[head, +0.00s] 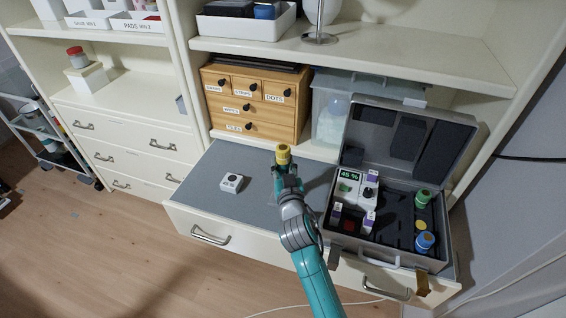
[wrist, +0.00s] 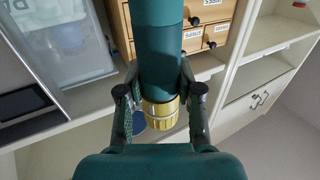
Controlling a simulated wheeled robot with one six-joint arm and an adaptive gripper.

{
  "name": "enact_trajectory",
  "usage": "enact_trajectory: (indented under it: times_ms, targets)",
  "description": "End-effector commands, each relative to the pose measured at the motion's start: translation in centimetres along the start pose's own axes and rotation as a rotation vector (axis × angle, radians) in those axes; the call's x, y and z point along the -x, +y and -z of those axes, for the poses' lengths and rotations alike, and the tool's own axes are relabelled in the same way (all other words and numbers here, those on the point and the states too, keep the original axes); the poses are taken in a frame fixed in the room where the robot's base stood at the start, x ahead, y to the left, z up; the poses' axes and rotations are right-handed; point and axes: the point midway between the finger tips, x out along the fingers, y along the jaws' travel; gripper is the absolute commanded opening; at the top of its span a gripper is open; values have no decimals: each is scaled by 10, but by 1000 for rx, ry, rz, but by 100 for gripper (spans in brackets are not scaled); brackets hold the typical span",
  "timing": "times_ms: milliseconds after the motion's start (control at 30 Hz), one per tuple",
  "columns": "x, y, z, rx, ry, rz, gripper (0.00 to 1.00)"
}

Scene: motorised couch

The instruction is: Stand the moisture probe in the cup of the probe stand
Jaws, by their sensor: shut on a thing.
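The moisture probe (head: 283,152) is upright in my gripper (head: 287,180), with its yellow cap on top, above the grey counter. In the wrist view the probe shows as a thick teal cylinder (wrist: 160,50) with a ribbed yellow band (wrist: 160,113) between the two fingers of my gripper (wrist: 160,100). The fingers are shut on it from both sides. A small white block (head: 232,182) with a dark round spot and a label stands on the counter to the left; it looks like the probe stand. The probe is apart from it. The probe's lower end is hidden in the head view.
An open grey case (head: 437,258) on the right holds a meter (head: 349,187) reading 45 % and green-capped (head: 423,197) and blue-capped (head: 425,241) pieces. Wooden drawers (head: 253,102) and a clear bin (head: 330,128) stand behind. The counter (head: 205,180) around the white block is clear.

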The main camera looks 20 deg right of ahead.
Motion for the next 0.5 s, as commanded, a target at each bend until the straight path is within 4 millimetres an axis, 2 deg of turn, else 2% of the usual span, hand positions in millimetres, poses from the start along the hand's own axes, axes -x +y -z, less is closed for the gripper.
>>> enact_trajectory:
  times_ms: [500]
  targets:
    - [0,0,-9,1,1,0,0]
